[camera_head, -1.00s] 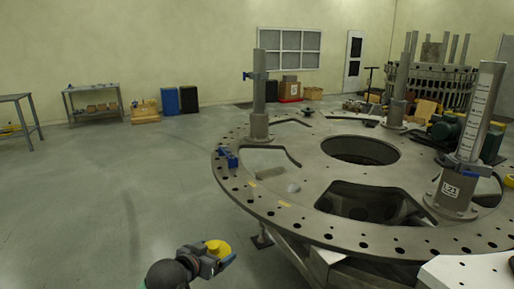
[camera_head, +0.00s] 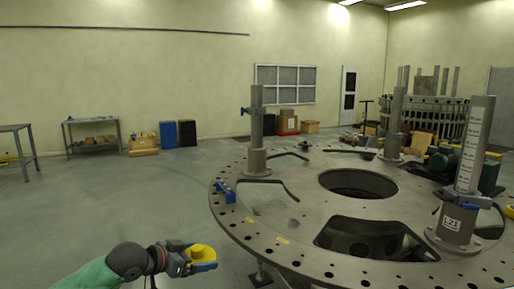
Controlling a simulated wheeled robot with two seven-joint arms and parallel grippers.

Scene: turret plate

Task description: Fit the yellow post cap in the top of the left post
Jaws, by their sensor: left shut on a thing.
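The yellow post cap (camera_head: 201,251) is round and shows at the lower left of the head view. My left gripper (camera_head: 188,263) is shut on it and holds it in the air, left of the round turret plate (camera_head: 229,212) and apart from it. The left post (camera_head: 257,125) is a grey upright tube on a wider foot, at the plate's far left, with a blue clamp on its upper part. It stands beyond and to the right of the cap. The inside of its top cannot be made out. My right gripper is not in view.
A right post (camera_head: 476,145) with a scale and a back post (camera_head: 396,115) also stand on the plate. A blue clamp (camera_head: 225,191) sits on its left rim. The plate has large openings. The floor (camera_head: 120,205) to the left is clear.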

